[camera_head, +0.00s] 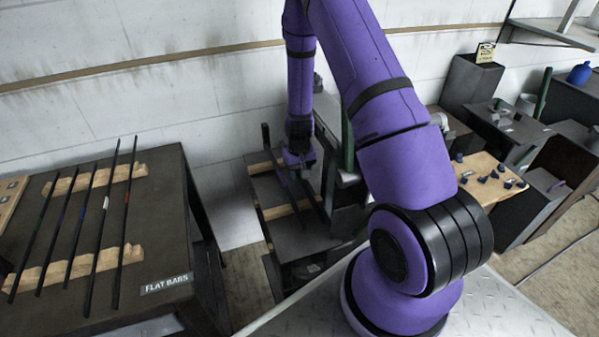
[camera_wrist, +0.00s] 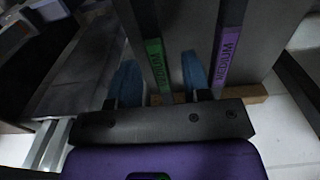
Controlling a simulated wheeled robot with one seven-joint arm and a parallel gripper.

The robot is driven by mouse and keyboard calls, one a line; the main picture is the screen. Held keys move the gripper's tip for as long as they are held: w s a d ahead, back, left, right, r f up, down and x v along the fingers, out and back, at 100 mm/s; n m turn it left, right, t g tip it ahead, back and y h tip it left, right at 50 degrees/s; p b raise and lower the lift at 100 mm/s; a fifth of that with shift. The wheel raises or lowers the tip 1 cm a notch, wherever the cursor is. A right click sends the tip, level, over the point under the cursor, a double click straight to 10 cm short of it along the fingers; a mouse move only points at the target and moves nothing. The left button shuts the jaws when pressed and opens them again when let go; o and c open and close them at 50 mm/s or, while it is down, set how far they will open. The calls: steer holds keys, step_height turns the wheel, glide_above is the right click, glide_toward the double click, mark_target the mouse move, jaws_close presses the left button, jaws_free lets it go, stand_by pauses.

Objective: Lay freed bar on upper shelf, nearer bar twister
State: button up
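My gripper (camera_head: 300,157) is low over the upper shelf (camera_head: 290,238) of the dark stand in the middle of the head view. In the wrist view its two blue-grey fingers (camera_wrist: 160,82) stand apart. A dark flat bar with a green "MEDIUM" label (camera_wrist: 155,52) runs between them, with a gap on its right side. A second bar with a purple "MEDIUM" label (camera_wrist: 228,42) lies to the right, outside the fingers. In the head view the bars cross wooden strips (camera_head: 287,210); the gripper partly hides them. I cannot tell for sure which machine is the bar twister.
A dark machine with a green post (camera_head: 347,140) stands close to the shelf's right side. A table labelled "FLAT BARS" (camera_head: 167,284) at left holds several bars on wooden racks (camera_head: 80,265). Further benches and a wooden board with blue knobs (camera_head: 487,180) are at right.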

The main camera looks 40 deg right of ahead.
step_height(320, 180, up, 11)
stand_by(0.7)
stand_by(0.5)
steer(key=s+a+r+n+t, duration=0.1)
steer(key=s+a+r, duration=0.15)
steer(key=r, duration=0.55)
steer(key=s+a+r+t, duration=0.1)
steer(key=s+a+r, duration=0.15)
steer(key=r, duration=0.55)
steer(key=s+a+r+n+t, duration=0.1)
steer(key=s+a+r, duration=0.15)
steer(key=r, duration=0.55)
steer(key=s+a+r+t, duration=0.1)
steer(key=s+a+r, duration=0.1)
steer(key=s+r, duration=0.4)
steer(key=s+a+r+n+t, duration=0.1)
steer(key=s+a+r, duration=0.2)
steer(key=s, duration=1)
step_height(320, 180, up, 3)
steer(key=shift+a+f, duration=0.1)
steer(key=shift+a, duration=0.2)
